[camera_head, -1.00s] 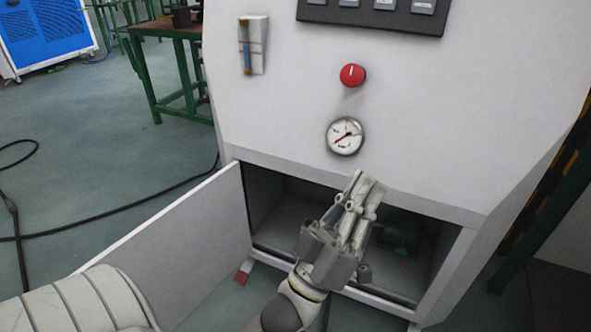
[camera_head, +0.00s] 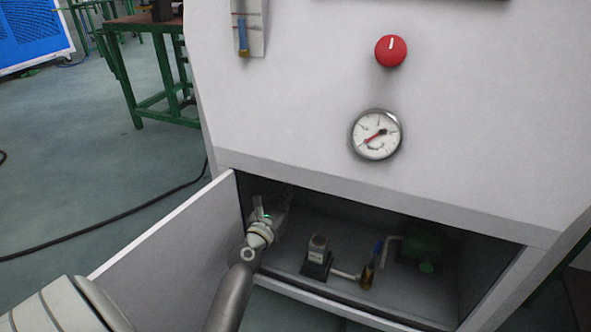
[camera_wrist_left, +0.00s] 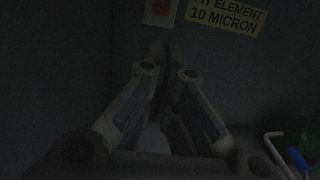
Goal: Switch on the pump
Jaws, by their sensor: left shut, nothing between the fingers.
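The pump is not clearly identifiable; a green unit (camera_head: 432,250) sits at the right inside the open lower compartment. My left gripper (camera_head: 272,205) is inside this compartment at its left side, partly in shadow. In the left wrist view my left gripper (camera_wrist_left: 168,62) is shut and empty, its fingers pointing at a dark wall. A small red part in a pale frame (camera_wrist_left: 160,10), possibly a switch, is just beyond the fingertips at the top edge, partly cut off. Contact cannot be told. My right gripper is out of view.
The open door (camera_head: 165,255) stands left of my arm. A small block-shaped fitting (camera_head: 317,258) and a blue-handled valve (camera_head: 372,262) stand on the compartment floor. A gauge (camera_head: 376,134) and red knob (camera_head: 391,51) are above. A yellow label (camera_wrist_left: 228,15) is on the wall.

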